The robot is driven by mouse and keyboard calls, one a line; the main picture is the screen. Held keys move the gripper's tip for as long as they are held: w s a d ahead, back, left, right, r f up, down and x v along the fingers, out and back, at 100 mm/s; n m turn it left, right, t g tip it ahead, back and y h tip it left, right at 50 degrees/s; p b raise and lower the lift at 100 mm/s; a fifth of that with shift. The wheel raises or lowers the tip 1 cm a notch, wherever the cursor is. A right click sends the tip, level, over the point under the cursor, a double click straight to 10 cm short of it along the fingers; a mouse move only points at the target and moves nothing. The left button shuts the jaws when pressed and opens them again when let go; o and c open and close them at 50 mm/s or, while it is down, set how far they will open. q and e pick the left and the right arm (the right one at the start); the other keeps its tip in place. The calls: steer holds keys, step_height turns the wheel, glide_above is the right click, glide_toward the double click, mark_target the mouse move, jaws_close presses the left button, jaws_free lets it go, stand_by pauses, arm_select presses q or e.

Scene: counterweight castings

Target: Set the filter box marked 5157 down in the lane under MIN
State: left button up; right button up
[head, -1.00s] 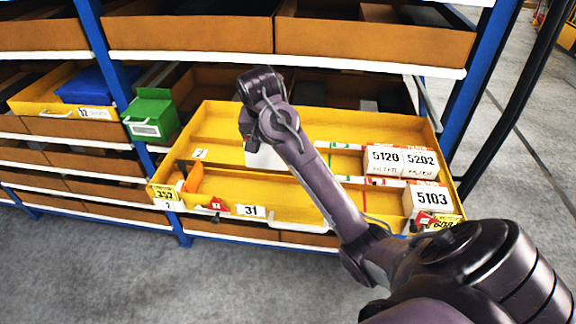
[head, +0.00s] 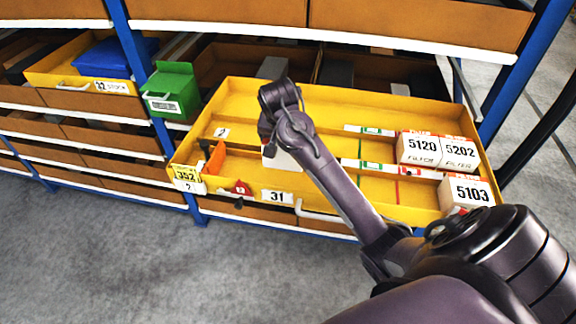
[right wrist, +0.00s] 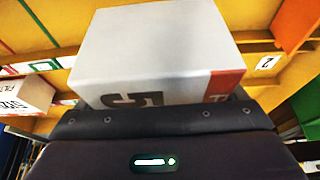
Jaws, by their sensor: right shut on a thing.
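My right gripper (right wrist: 155,118) is shut on a white filter box (right wrist: 155,50) with a red band; only part of its printed number, a 5, shows in the right wrist view. In the head view this box (head: 283,160) is mostly hidden behind my right arm, over the left-middle of the yellow tray (head: 240,92). White filter boxes marked 5120 (head: 419,149), 5202 (head: 459,153) and 5103 (head: 467,192) stand at the tray's right end. Lane labels with green (head: 370,130) and red (head: 372,166) marks lie on the dividers; MIN is not legible. My left gripper is not in view.
An orange divider (head: 214,158) stands at the tray's left end, near a small red object (head: 241,187). A green bin (head: 171,92) and a blue bin (head: 108,57) sit to the left. The shelf above (head: 400,25) overhangs the tray's back.

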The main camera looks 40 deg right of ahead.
steer(key=f, duration=0.3)
steer(key=f+p, duration=0.1)
steer(key=shift+s+f, duration=0.25)
steer(key=shift+s, duration=0.05)
steer(key=shift+f, duration=0.7)
step_height(320, 180, down, 4)
steer(key=shift+w+r+p, duration=0.1)
steer(key=shift+r+p, duration=0.15)
steer(key=shift+p, duration=0.55)
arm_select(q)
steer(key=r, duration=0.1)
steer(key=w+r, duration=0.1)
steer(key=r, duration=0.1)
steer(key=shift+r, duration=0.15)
arm_select(e)
steer(key=shift+f, duration=0.2)
steer(key=shift+f, duration=0.15)
steer(key=o, duration=0.9)
steer(key=shift+c, duration=0.2)
